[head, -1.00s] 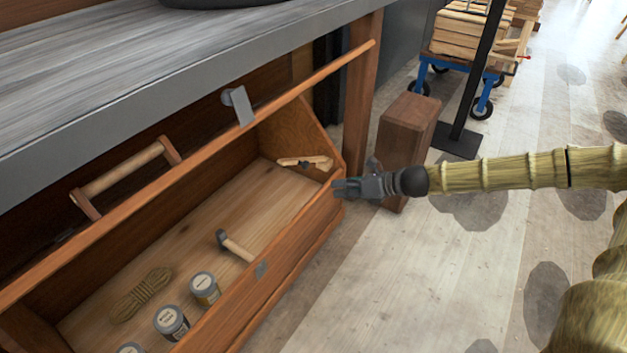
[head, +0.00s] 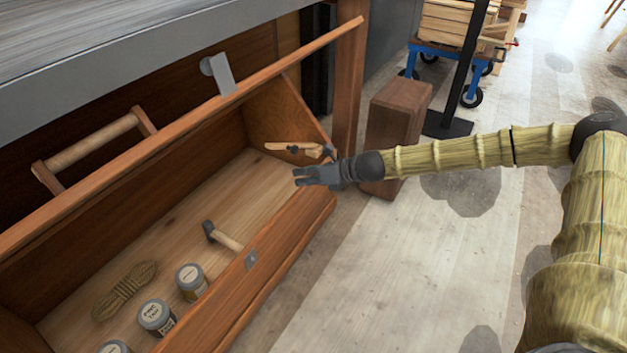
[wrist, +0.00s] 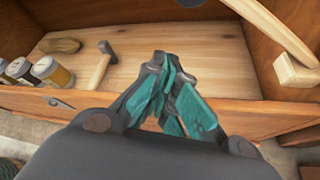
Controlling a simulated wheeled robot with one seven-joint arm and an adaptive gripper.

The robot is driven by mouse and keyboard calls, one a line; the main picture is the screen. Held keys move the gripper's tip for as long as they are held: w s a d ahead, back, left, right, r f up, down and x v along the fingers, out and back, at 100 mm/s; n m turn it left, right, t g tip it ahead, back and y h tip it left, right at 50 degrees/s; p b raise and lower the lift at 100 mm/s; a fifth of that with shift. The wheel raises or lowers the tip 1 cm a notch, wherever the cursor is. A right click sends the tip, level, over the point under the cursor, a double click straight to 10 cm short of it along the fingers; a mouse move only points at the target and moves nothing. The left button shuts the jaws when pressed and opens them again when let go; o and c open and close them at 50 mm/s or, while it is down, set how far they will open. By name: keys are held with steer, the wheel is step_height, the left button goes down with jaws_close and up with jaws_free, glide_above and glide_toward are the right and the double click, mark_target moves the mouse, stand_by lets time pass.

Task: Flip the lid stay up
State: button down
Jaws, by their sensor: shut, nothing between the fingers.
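The wooden chest (head: 290,213) is open, its lid (head: 160,143) raised with a metal hasp on the edge. The lid stay appears to be the pale wooden bar (head: 290,147) at the chest's right end, lying low, with a small block near the front corner. The bar also shows large at the upper right of the wrist view (wrist: 268,30). My gripper (head: 297,177) is shut and empty, above the front wall near the right end, just in front of the stay and apart from it. Its teal-padded fingers (wrist: 170,85) point into the chest, left of the stay.
Inside the chest lie a hammer (head: 228,240), a rope coil (head: 125,290) and several tins (head: 157,316). A grey bench (head: 100,70) overhangs the back. A wooden block (head: 398,125) and a dark post stand right of the chest. The floor in front is clear.

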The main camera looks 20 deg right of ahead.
steer(key=shift+w+d+r, duration=0.1)
steer(key=shift+w+r, duration=0.15)
steer(key=shift+r, duration=0.35)
steer(key=shift+w+d+r, duration=0.15)
steer(key=shift+w+r, duration=0.1)
steer(key=shift+r, duration=0.35)
steer(key=shift+w+d+r, duration=0.1)
steer(key=shift+w+r, duration=0.15)
steer(key=shift+r, duration=0.35)
steer(key=shift+r, duration=0.2)
